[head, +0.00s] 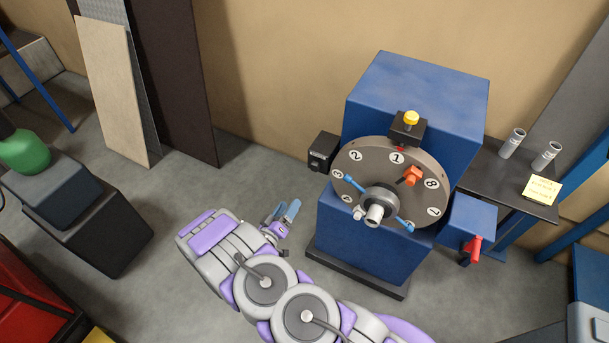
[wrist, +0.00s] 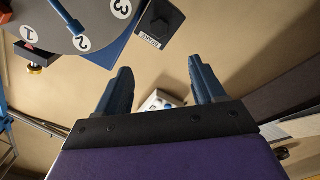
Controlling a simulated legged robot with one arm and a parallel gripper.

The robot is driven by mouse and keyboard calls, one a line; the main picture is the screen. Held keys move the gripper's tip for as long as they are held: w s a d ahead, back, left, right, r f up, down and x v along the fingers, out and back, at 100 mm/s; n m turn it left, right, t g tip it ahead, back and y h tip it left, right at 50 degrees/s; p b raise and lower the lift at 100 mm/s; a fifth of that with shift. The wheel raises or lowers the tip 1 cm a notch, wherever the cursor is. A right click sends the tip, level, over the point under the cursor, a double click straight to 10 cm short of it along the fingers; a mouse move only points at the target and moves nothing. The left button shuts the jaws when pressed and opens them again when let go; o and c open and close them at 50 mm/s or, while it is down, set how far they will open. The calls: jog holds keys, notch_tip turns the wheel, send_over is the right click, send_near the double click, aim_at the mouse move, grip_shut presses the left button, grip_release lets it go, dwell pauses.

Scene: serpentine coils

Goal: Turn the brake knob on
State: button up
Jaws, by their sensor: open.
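The brake knob (wrist: 160,20) is a black square unit with a white label reading BRAKE, at the top of the wrist view. In the head view the black brake unit (head: 323,152) sits at the left side of the blue machine, beside the numbered dial. Its exact turn position is too small to tell. My gripper (head: 283,212) is below and left of the brake unit in the head view, apart from it. In the wrist view its two blue fingers (wrist: 160,65) are spread with nothing between them, and the knob lies beyond their tips.
The grey numbered dial (head: 425,172) has an orange piece, blue-tipped bars and a central hub. A blue box with a red handle (head: 473,246) is at the machine's right. A side shelf (head: 490,168) holds two grey cylinders.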

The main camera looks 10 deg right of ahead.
aim_at(313, 168)
jog(key=b+x, duration=0.2)
jog(key=x, duration=1.4)
jog(key=shift+w+f, duration=0.1)
jog(key=shift+w, duration=0.05)
jog(key=shift+w+d, duration=0.4)
jog(key=shift+d, duration=0.05)
jog(key=shift+c, duration=0.5)
jog(key=shift+a, duration=0.1)
jog(key=c, duration=1)
jog(key=shift+o, duration=0.2)
